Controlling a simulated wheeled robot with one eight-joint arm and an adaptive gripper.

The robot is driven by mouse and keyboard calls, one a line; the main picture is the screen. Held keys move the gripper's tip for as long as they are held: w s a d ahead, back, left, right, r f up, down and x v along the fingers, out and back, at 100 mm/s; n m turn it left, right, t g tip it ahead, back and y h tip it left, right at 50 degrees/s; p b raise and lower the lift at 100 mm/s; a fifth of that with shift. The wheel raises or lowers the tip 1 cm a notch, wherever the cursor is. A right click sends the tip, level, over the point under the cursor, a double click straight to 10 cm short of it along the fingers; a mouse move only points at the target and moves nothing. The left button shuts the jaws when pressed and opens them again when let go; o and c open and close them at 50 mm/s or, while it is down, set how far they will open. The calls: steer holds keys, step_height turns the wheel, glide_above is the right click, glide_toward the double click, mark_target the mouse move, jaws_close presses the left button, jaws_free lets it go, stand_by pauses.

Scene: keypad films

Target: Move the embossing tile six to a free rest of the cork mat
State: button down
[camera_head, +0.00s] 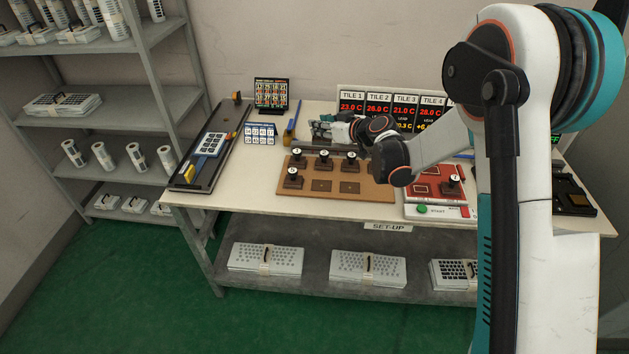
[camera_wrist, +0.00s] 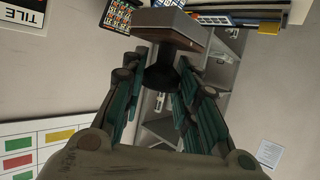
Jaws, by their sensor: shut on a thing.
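My gripper (camera_head: 326,128) is held level above the back of the bench, behind the cork mat. In the wrist view my gripper (camera_wrist: 160,88) is shut on the dark knob of an embossing tile (camera_wrist: 174,26), a brown block with a grey face. Its number does not show, so I cannot tell if it is tile six. The cork mat (camera_head: 338,193) carries several knobbed tiles, three in the back row and one at front left (camera_head: 292,180). Two empty rests, left (camera_head: 322,186) and right (camera_head: 351,187), show in its front row. My arm hides the mat's right back part.
A red plate (camera_head: 424,191) with one knobbed tile (camera_head: 452,184) lies right of the mat, above a green start button (camera_head: 422,209). Temperature displays (camera_head: 378,107) stand behind. A black rail fixture (camera_head: 193,180) fills the left end. A small card stand (camera_head: 271,95) stands at the back.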

step_height(320, 180, down, 19)
steer(key=b, duration=0.4)
steer(key=shift+d, duration=0.1)
steer(key=shift+f+b, duration=0.2)
steer(key=shift+b, duration=0.2)
steer(key=c, duration=1.2)
jaws_free()
steer(key=shift+c, duration=0.2)
steer(key=shift+r, duration=0.1)
steer(key=shift+r+p, duration=0.2)
steer(key=shift+p, duration=0.1)
steer(key=p+v, duration=0.1)
steer(key=v, duration=1.1)
steer(key=shift+p, duration=0.4)
